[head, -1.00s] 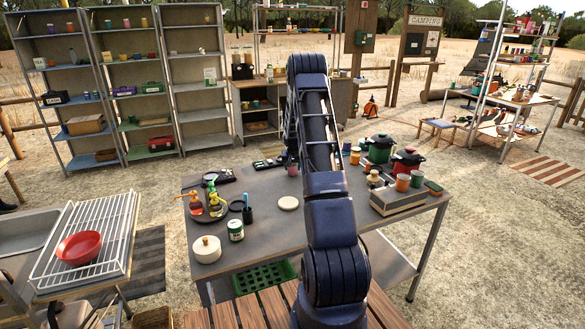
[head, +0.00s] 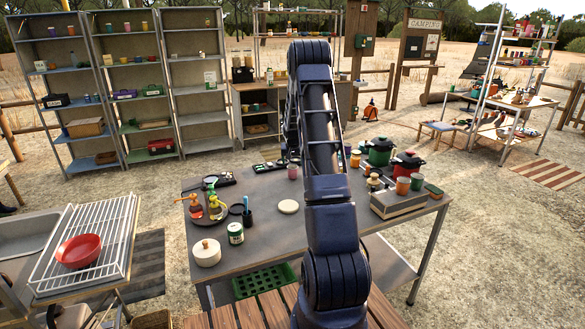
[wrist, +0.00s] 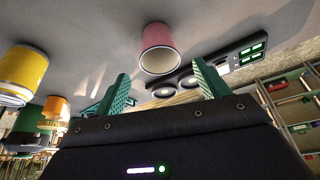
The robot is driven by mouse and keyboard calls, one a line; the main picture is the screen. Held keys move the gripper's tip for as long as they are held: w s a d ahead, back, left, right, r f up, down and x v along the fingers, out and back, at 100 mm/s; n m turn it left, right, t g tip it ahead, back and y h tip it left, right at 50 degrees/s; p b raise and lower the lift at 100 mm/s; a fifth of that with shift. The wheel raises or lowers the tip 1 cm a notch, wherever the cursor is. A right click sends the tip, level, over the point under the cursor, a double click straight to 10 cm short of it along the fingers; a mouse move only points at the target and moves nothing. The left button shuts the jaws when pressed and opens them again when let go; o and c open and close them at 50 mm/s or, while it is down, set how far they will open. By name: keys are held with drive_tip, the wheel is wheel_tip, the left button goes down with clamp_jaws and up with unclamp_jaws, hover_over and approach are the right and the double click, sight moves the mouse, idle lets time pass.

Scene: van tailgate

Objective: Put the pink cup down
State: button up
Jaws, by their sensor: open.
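The pink cup (head: 293,172) stands on the grey table (head: 262,222), just left of my arm in the head view. It also shows in the wrist view (wrist: 158,50), which is turned over, with the table surface at the top. My gripper (wrist: 163,84) is open, its two green fingers apart with nothing between them. The cup is just beyond the fingertips, apart from them, with its rim towards the camera's lower side. In the head view my gripper is hidden behind my arm.
A black tray with green pieces (wrist: 240,58) lies close to the cup. A yellow cup (wrist: 22,72) and an orange one (wrist: 56,108) stand on the other side. A cream disc (head: 288,207) lies nearer the front. Pots (head: 378,151) crowd the table's right.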

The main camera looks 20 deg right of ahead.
drive_tip(key=s+a+r+n, duration=0.1)
drive_tip(key=s+a+r, duration=0.4)
drive_tip(key=s+r, duration=0.35)
drive_tip(key=s+a+r, duration=0.4)
drive_tip(key=s+r, duration=0.4)
drive_tip(key=r, duration=0.2)
drive_tip(key=s+a+r+n, duration=0.1)
drive_tip(key=s+a+r, duration=0.4)
drive_tip(key=s+r, duration=0.35)
drive_tip(key=s+a+r+n+y, duration=0.1)
drive_tip(key=s+a, duration=0.3)
drive_tip(key=s, duration=1)
drive_tip(key=s+a+r+n, duration=0.1)
drive_tip(key=s+a, duration=0.3)
drive_tip(key=s, duration=1.1)
drive_tip(key=shift+a+n+y, duration=0.15)
drive_tip(key=shift+n+y, duration=0.15)
drive_tip(key=shift+y, duration=0.1)
